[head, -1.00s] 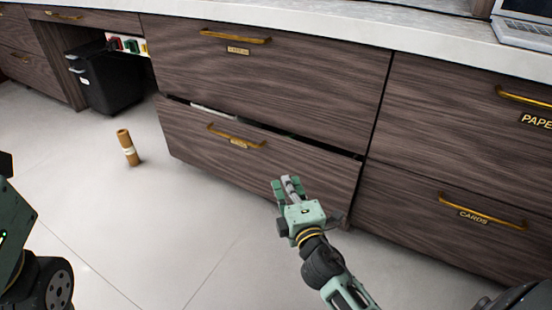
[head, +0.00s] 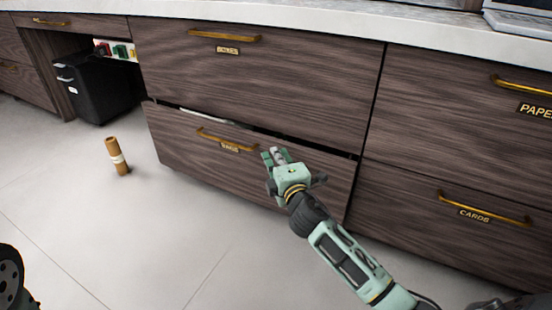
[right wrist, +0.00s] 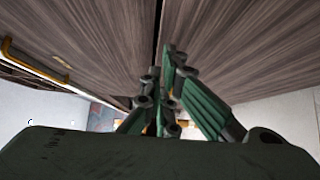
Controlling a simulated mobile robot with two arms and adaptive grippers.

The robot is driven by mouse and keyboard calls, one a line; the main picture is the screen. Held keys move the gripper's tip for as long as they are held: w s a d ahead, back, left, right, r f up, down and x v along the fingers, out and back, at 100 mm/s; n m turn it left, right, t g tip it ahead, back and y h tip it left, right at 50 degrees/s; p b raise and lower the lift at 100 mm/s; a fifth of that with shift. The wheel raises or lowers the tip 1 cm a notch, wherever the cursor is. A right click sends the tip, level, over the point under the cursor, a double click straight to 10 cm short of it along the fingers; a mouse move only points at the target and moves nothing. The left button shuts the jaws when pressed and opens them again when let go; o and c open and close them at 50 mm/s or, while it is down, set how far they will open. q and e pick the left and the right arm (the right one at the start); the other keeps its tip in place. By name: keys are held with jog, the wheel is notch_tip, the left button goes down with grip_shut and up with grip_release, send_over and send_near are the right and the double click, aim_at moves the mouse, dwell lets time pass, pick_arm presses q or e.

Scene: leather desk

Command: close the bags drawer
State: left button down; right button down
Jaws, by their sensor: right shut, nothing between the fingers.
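The bags drawer (head: 185,150) is the lower wood-grain drawer at the centre left in the head view. It is partly open, with its front standing out and a dark gap along its top edge. A gold handle (head: 227,141) and a BAGS label (head: 230,147) are on its front. My right gripper (head: 273,154) is shut and empty, in front of the drawer just right of the handle. Whether it touches the front I cannot tell. In the right wrist view its green fingers (right wrist: 165,88) are close to wood panels, with a gold handle at left. My left gripper is out of view.
A closed upper drawer (head: 260,80) is above. The cards drawer (head: 440,205) and paper drawer (head: 455,110) are at right, closed. A brown roll (head: 117,157) stands on the floor, left of the drawer. A black bin (head: 100,88) stands behind. The floor before the drawer is clear.

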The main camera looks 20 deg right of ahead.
aim_at(284, 145)
dwell(0.3)
jog(key=w+d, duration=0.2)
jog(key=d, duration=0.1)
jog(key=shift+w+r, duration=0.1)
jog(key=shift+w, duration=0.15)
jog(key=shift+w+d, duration=0.2)
jog(key=shift+d, duration=0.2)
jog(key=shift+d+r, duration=0.1)
jog(key=shift+d, duration=0.05)
